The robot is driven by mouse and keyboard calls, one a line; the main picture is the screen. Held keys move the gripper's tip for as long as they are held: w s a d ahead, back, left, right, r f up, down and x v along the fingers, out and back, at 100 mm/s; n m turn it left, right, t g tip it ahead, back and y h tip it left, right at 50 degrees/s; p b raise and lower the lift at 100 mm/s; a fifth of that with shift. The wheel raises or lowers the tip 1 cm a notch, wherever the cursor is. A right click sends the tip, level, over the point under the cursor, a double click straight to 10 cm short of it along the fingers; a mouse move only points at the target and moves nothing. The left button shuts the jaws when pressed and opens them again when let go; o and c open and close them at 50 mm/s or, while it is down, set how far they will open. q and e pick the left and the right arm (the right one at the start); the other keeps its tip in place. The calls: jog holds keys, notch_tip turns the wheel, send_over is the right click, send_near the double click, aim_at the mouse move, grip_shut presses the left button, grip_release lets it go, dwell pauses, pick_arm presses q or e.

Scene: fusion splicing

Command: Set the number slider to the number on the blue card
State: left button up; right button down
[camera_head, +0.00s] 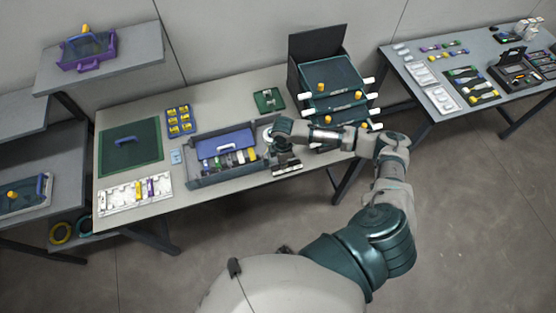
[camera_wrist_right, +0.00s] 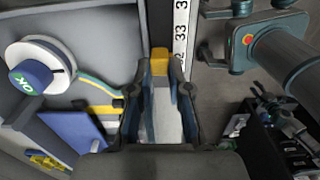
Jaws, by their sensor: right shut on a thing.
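My right gripper (camera_head: 286,165) is over the front right of the work table, beside the grey tray. In the right wrist view, its fingers (camera_wrist_right: 162,88) are closed around a yellow-topped slider piece (camera_wrist_right: 160,62). A white number strip (camera_wrist_right: 181,32) runs right beside the slider. It carries black numbers; one looks like 33, and the gripper hides the lower part. A small light blue card (camera_head: 176,157) lies on the table left of the tray. Its number is too small to read, and I cannot be sure it is the task's card. My left gripper is not in view.
The grey tray (camera_head: 194,181) holds a blue lid and several coloured items. A white reel marked OK (camera_wrist_right: 30,56) is left of the fingers. A dark rack (camera_head: 293,72) stands at the table's back right. A second table (camera_head: 410,88) is at right.

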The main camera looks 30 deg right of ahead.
jog(key=shift+s+f, duration=0.1)
jog(key=shift+f, duration=0.1)
jog(key=c, duration=1.1)
grip_release()
jog(key=shift+d, duration=0.3)
jog(key=r, duration=1.1)
jog(key=shift+w+d+r, duration=0.1)
jog(key=shift+w+r, duration=0.1)
jog(key=shift+r, duration=0.2)
